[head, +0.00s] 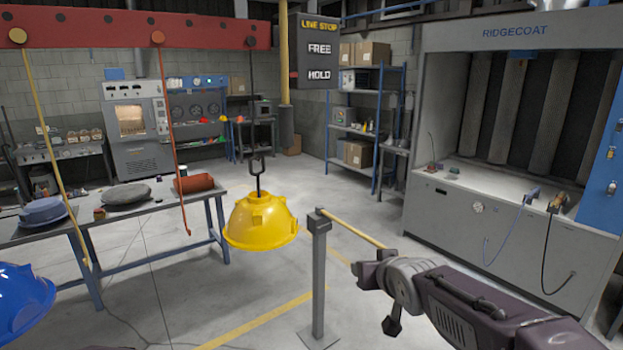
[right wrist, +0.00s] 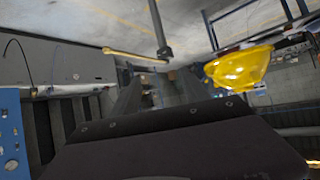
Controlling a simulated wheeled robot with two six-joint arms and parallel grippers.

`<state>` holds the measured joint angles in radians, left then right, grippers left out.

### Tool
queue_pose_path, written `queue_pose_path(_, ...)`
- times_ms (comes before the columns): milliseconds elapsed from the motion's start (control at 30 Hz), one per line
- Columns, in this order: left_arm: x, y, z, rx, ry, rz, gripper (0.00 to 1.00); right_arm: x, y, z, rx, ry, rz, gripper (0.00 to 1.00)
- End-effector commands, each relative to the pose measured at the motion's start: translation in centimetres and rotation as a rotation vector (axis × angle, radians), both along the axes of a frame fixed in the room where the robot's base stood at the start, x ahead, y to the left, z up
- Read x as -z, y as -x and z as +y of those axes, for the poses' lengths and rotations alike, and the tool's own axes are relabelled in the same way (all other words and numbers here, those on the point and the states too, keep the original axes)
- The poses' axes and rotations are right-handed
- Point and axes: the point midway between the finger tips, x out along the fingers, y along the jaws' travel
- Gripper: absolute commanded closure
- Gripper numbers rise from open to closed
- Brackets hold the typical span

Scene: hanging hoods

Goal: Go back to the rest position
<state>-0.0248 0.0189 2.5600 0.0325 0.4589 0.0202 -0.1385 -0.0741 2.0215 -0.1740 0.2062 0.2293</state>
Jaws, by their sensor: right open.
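My right gripper (head: 368,272) comes in from the lower right in the head view. It is empty and sits just below the outer end of a yellow bar (head: 352,229). The bar sticks out from the top of a grey post (head: 318,275). The bar also shows in the right wrist view (right wrist: 133,56), apart from the gripper. A yellow hood (head: 260,220) hangs on a dark hook to the left of the post. It also shows in the right wrist view (right wrist: 240,68). My left gripper is not in view.
A blue hood (head: 24,300) hangs at the lower left. A "LINE STOP" sign (head: 318,50) with FREE and HOLD hangs above. A workbench (head: 110,222) stands left, and a grey RIDGECOAT booth (head: 500,225) right. Floor between them is mostly clear.

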Motion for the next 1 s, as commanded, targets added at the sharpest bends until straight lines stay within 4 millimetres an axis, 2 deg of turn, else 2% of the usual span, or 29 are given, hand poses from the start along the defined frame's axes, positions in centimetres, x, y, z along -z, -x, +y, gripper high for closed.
queue_pose_path(33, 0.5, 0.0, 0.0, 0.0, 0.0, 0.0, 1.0, 4.5, 1.4, -1.3, 0.029, 0.006, 0.101, 0.47)
queue_pose_path(100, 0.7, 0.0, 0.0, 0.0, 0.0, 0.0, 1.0, 10.2, 4.3, -3.0, 0.066, 0.012, 0.252, 0.47)
queue_pose_path(167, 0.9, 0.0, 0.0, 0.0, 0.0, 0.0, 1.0, 14.7, 7.4, -4.0, 0.092, 0.015, 0.383, 0.47)
queue_pose_path(200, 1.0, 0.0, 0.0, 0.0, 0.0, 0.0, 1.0, 17.3, 9.7, -4.6, 0.106, 0.015, 0.47, 0.47)
queue_pose_path(300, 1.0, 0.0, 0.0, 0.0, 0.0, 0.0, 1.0, 22.0, 15.5, -5.1, 0.12, 0.015, 0.659, 0.47)
queue_pose_path(333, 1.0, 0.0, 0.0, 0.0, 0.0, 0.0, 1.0, 23.0, 17.1, -5.1, 0.118, 0.016, 0.706, 0.47)
queue_pose_path(400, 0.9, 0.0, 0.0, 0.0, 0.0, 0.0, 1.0, 24.5, 20.1, -4.9, 0.11, 0.018, 0.795, 0.47)
queue_pose_path(533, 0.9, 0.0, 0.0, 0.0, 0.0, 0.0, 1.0, 25.5, 23.1, -4.7, 0.092, 0.022, 0.88, 0.47)
queue_pose_path(1000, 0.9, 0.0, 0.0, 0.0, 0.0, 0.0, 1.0, 25.5, 23.3, -4.6, 0.07, 0.034, 0.892, 0.47)
